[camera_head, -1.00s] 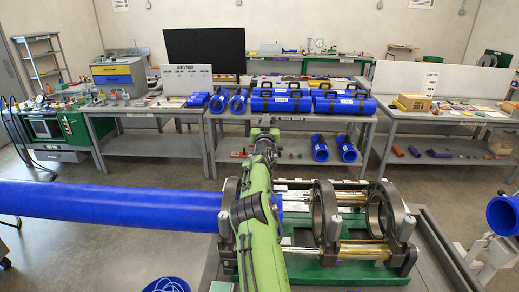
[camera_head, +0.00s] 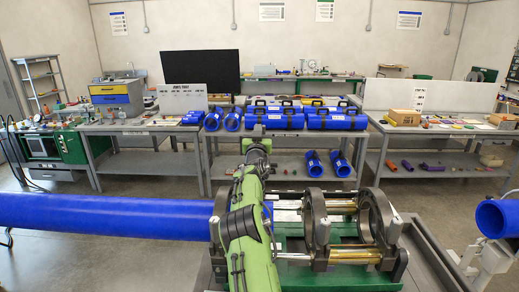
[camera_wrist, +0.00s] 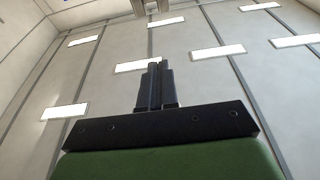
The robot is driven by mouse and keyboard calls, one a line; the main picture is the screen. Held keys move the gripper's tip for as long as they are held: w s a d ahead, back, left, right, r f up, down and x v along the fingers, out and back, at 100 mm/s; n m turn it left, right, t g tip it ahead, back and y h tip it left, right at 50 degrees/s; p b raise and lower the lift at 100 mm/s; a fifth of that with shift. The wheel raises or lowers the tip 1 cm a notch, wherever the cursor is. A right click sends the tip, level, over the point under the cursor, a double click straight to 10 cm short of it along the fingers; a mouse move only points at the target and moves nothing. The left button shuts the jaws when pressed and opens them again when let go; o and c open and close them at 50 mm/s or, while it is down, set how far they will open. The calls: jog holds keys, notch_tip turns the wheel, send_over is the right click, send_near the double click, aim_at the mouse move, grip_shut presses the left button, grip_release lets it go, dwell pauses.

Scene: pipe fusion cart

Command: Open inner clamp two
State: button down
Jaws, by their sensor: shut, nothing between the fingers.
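The pipe fusion machine stands on a cart, with dark ring clamps. The middle ring clamp (camera_head: 314,215) and the right ring clamp (camera_head: 378,212) show as upright rings with no pipe in them. The left clamp area (camera_head: 219,212) is partly hidden by my green arm. A long blue pipe (camera_head: 100,217) runs into it from the left. I cannot tell for certain which ring is inner clamp two. My gripper (camera_wrist: 156,84) is shut and empty in the wrist view, pointing at the ceiling. In the head view its end (camera_head: 258,133) is raised beyond the machine.
A workbench (camera_head: 220,131) behind the machine carries blue cases and pipe pieces. Two blue pipe pieces (camera_head: 314,164) lie on its lower shelf. A blue pipe (camera_head: 492,219) rests on a stand at the right. Bare floor shows between cart and benches.

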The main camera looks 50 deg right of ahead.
jog(key=s+a+b, duration=0.3)
jog(key=a+b, duration=0.1)
jog(key=a, duration=0.2)
jog(key=shift+s, duration=0.25)
jog(key=shift+s+r, duration=0.1)
jog(key=shift+r, duration=0.1)
